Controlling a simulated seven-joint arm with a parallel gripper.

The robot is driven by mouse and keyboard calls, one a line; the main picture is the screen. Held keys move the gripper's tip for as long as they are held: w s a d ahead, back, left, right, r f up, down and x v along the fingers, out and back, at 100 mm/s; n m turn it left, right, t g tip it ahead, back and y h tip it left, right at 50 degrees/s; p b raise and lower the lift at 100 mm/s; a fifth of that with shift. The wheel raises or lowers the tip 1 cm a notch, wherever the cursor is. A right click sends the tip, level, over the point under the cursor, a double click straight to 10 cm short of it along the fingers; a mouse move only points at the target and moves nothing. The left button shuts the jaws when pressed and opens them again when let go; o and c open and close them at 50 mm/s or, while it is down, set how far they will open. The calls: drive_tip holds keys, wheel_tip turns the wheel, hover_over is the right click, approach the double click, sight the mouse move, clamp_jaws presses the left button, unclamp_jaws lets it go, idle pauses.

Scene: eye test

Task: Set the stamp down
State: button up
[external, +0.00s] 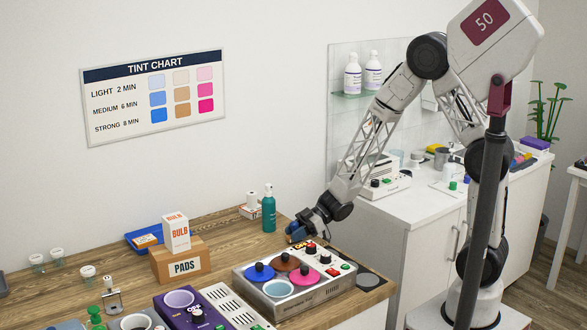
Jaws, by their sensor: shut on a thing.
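My gripper (299,229) is at the end of the arm, reaching down and left over the back of the wooden counter. It is shut on a small dark and blue thing (295,233), which I take to be the stamp; its shape is too small and too covered by the jaws to make out. It shows just behind the metal warmer box (305,297) with blue, brown and pink lids. I cannot tell whether its underside touches the counter.
A teal pump bottle (269,211) stands behind and left of my gripper. A PADS box (183,266) with a BULB carton (176,232) on it is further left. A purple device (188,312) sits in front. A white cabinet (415,215) stands at right. Some counter (226,249) is bare.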

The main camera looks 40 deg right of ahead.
drive_tip(key=shift+f, duration=0.2)
drive_tip(key=o, duration=0.9)
drive_tip(key=shift+v, duration=3.95)
drive_tip(key=shift+r, duration=0.1)
